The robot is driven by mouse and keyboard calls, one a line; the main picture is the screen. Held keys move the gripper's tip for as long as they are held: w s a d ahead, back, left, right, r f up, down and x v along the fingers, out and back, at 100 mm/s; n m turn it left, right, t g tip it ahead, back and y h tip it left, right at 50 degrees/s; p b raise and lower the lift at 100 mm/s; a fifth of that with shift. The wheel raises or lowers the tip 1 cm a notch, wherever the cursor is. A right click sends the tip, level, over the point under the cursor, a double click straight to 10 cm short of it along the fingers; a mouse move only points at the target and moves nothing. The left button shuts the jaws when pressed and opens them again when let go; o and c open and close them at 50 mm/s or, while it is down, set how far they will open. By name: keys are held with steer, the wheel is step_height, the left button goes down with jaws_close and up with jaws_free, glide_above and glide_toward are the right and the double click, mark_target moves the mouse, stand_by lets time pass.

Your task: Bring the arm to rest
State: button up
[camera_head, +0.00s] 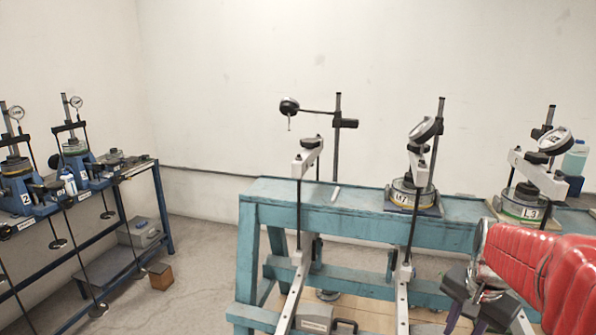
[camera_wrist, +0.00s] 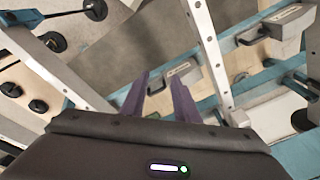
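My arm, in a red quilted cover (camera_head: 545,265), reaches in from the right edge of the head view in front of the teal bench. My gripper (camera_head: 465,318) hangs at its end near the bottom right, pointing down. In the wrist view, its two purple fingers (camera_wrist: 158,80) stand apart with nothing visible between them, so it is open and empty. Metal lever beams and the floor show beyond the fingers.
The teal bench (camera_head: 290,205) carries lever frames with dial gauges, including cells marked M7 (camera_head: 403,198) and L3 (camera_head: 522,212). Long levers (camera_head: 293,295) jut toward me. A blue rack (camera_head: 163,205) with more devices stands left.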

steer(key=s+a+r+n+t, duration=0.2)
steer(key=s+a+n, duration=0.3)
steer(key=a, duration=0.5)
steer(key=s+a+r+n+t, duration=0.1)
steer(key=s+a+r+n, duration=0.1)
steer(key=s+a+n, duration=0.4)
steer(key=shift+s+a+r+n+t+y, duration=0.3)
steer(key=shift+a+n+t+y, duration=0.1)
steer(key=shift+a, duration=2.4)
